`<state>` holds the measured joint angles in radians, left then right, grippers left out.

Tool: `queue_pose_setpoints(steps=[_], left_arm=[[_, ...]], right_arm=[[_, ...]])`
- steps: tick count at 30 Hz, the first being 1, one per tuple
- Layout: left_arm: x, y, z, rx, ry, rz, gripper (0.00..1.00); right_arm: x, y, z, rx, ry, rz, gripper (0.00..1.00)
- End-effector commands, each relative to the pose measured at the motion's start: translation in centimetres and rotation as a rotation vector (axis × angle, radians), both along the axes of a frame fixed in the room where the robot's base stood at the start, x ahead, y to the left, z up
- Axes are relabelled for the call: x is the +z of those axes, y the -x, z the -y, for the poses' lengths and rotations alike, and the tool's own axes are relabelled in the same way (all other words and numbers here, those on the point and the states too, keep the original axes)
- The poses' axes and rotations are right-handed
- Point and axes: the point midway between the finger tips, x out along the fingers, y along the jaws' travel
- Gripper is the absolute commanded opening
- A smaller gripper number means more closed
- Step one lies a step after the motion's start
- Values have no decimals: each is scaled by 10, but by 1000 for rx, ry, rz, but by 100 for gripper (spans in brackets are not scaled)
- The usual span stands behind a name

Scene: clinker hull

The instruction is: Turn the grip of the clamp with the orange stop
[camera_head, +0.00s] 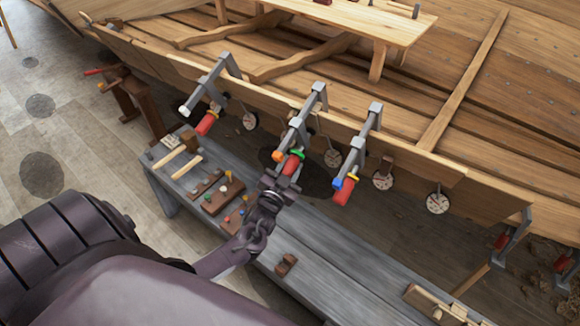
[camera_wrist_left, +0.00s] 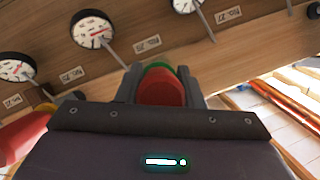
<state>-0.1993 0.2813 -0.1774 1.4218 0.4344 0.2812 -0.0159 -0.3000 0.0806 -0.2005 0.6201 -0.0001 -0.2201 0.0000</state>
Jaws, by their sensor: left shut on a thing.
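The clamp with the orange stop (camera_head: 277,156) is the middle one of three grey clamps on the hull's plank edge. Its red grip (camera_head: 291,165) has a green collar (camera_head: 297,153) above it. My left gripper (camera_head: 284,181) is shut on this red grip, from below. In the left wrist view the red grip (camera_wrist_left: 161,91) sits between the two dark fingers, with the green collar behind it. The grip's lower end is hidden by the gripper. My right gripper is not in view.
A clamp with a white stop (camera_head: 184,111) hangs to the left, and one with a blue stop (camera_head: 338,183) close to the right. Round dials (camera_head: 437,202) hang along the hull. A grey bench (camera_head: 330,255) below carries tools and wooden blocks.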

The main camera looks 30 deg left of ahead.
Motion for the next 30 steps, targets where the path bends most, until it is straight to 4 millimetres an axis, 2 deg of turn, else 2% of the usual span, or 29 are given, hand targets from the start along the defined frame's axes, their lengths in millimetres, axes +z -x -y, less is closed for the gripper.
queue_pose_setpoints(steps=[17, 18, 22, 30], left_arm=[[0, 0, 0, 10, -30, -1, 11], [0, 0, 0, 10, -30, -1, 39], [0, 0, 0, 10, -30, -1, 56], [0, 1, 0, 10, -29, -1, 56]], right_arm=[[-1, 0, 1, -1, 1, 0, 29], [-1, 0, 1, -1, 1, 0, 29], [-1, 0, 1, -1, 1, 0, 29], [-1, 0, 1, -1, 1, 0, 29]])
